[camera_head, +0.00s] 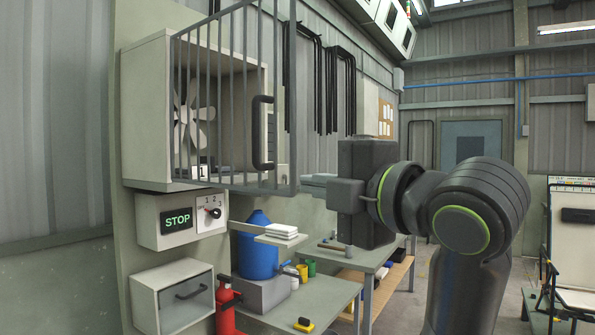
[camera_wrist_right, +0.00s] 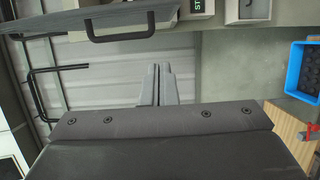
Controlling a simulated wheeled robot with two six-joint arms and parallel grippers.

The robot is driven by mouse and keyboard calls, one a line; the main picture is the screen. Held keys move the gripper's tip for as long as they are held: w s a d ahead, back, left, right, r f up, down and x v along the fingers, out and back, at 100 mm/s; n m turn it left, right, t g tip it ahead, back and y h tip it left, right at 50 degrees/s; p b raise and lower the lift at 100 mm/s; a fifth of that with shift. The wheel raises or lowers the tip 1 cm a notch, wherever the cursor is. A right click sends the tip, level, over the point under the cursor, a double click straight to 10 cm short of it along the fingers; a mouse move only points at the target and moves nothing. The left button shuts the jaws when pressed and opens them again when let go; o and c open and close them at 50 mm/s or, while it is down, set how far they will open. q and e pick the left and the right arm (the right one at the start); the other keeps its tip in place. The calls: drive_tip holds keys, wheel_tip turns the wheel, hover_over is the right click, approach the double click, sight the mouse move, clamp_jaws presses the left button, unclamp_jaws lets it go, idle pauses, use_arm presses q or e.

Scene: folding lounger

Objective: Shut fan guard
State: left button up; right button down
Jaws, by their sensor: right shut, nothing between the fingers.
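The fan guard (camera_head: 230,95) is a grey barred door on the light grey fan box (camera_head: 145,110). It stands swung out from the box, its free right edge past the box's right side. Its black handle (camera_head: 262,132) is near that edge. Behind the bars a white fan (camera_head: 193,117) shows. My right gripper (camera_head: 303,186) is shut and empty, its fingertips by the guard's lower free edge; contact cannot be told. In the right wrist view the shut fingers (camera_wrist_right: 157,84) point up, below the handle (camera_wrist_right: 119,26) and the guard (camera_wrist_right: 60,20). My left gripper is out of view.
Below the fan box are a STOP panel (camera_head: 178,221) and a glass-fronted cabinet (camera_head: 175,295). A bench (camera_head: 318,306) holds a blue container (camera_head: 256,246); a small shelf (camera_head: 290,241) carries white blocks. A red extinguisher (camera_head: 225,305) stands low.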

sight(293, 178)
drive_tip(key=w+a+p, duration=0.1)
drive_tip(key=w+p, duration=0.1)
drive_tip(key=w, duration=0.1)
drive_tip(key=w+a+p, duration=0.1)
drive_tip(key=w+p, duration=0.1)
drive_tip(key=w, duration=0.1)
drive_tip(key=w+a+p, duration=0.1)
drive_tip(key=w+p, duration=0.1)
drive_tip(key=w, duration=0.2)
drive_tip(key=shift+w, duration=0.1)
drive_tip(key=shift+w+d+p, duration=0.2)
drive_tip(key=shift+d+p, duration=0.05)
drive_tip(key=shift+p, duration=0.1)
drive_tip(key=shift+f, duration=0.1)
drive_tip(key=shift+a, duration=0.25)
drive_tip(key=shift+d, duration=0.1)
